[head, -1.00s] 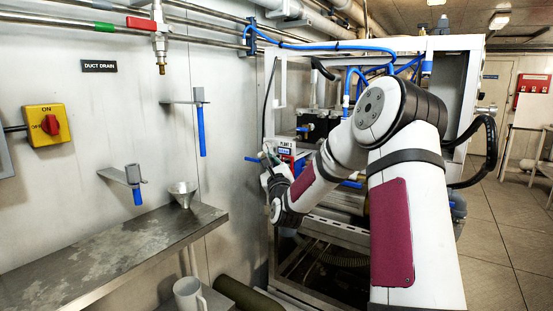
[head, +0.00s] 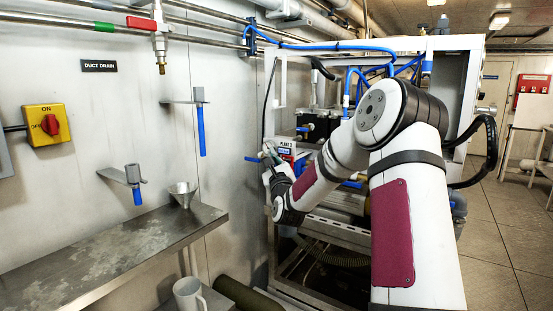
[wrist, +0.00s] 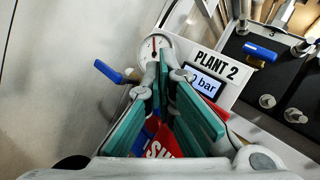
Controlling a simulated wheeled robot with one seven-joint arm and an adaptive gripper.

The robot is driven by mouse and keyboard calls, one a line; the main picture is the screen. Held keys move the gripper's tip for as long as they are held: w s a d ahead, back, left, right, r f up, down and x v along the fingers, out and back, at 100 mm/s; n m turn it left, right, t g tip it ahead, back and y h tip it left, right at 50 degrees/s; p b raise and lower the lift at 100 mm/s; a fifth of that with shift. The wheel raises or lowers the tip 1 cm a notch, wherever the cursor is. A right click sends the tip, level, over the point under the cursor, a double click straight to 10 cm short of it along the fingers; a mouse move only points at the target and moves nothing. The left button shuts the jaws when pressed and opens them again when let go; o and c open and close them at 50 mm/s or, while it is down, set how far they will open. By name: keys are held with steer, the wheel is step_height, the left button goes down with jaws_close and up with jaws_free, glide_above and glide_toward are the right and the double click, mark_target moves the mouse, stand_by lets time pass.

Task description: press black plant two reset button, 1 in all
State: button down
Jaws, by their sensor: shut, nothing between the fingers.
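The white panel labelled PLANT 2 (wrist: 217,64) shows in the wrist view, with a small display reading in bar (wrist: 204,86) below the label. It also shows in the head view (head: 285,143), partly covered by my gripper. My gripper (wrist: 166,75) is shut and empty, its teal finger pads in front of the panel's left part. In the head view my gripper (head: 268,150) is at the panel's left side. A red label with white letters (wrist: 160,147) shows between the fingers. I cannot make out the black reset button; the fingers may hide it. Contact cannot be told.
A round gauge (wrist: 153,47) sits just beyond the fingertips, and a blue-handled valve (wrist: 110,72) is to their left. A black block with a blue handle (wrist: 262,52) is at the right. In the head view a steel shelf (head: 110,250) runs along the left wall.

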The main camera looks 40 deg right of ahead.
stand_by(0.3)
steer(key=shift+s+a, duration=0.35)
steer(key=shift+a, duration=0.45)
steer(key=shift+s+a, duration=0.3)
steer(key=shift+a, duration=0.5)
steer(key=shift+s+a, duration=0.25)
steer(key=shift+a, duration=0.5)
steer(key=shift+s+a, duration=0.3)
steer(key=shift+a, duration=0.5)
